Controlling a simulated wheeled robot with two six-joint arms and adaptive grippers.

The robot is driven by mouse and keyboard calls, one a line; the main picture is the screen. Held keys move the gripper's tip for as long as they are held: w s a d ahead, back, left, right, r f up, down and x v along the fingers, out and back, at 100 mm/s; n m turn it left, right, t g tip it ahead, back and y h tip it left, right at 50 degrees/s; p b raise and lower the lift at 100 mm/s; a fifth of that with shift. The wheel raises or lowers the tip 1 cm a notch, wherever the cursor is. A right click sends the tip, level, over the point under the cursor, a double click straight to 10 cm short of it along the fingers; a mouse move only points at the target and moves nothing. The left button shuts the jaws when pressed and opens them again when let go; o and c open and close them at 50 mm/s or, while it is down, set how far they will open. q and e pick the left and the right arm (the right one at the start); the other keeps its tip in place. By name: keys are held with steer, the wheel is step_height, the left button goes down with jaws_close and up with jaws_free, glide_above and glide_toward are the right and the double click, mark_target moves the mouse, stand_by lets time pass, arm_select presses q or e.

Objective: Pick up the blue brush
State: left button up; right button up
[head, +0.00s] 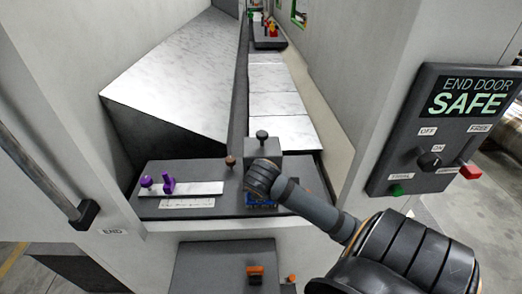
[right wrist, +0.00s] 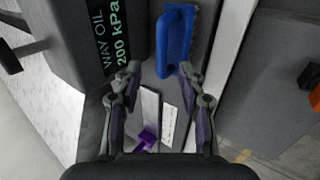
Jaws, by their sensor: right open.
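The blue brush (right wrist: 175,42) lies on the dark shelf (head: 220,207), seen from above in the right wrist view. In the head view only a bit of its blue (head: 262,205) shows beneath my right wrist. My right gripper (right wrist: 159,70) is open and empty. Its two fingers point toward the brush, whose near end appears close to the right-hand fingertip. I cannot tell whether they touch. In the head view my right arm comes in from the right and its wrist hides the fingers. My left gripper is not in view.
Purple-knobbed hardware on a pale plate (head: 205,189) sits on the shelf's left. A grey box with a black knob (head: 262,145) stands behind my wrist. A control panel (head: 440,130) is on the right wall. White slabs (head: 280,100) run back behind the shelf.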

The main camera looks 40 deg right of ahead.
mark_target(249, 201)
steer(key=x, duration=0.1)
steer(key=p+x, duration=0.1)
steer(key=x, duration=0.1)
steer(key=s+x, duration=0.1)
steer(key=shift+w+d+f, duration=0.2)
steer(key=shift+d+f, duration=0.15)
steer(key=shift+d, duration=0.15)
steer(key=shift+w+f, duration=0.1)
steer(key=shift+w, duration=0.05)
jaws_close()
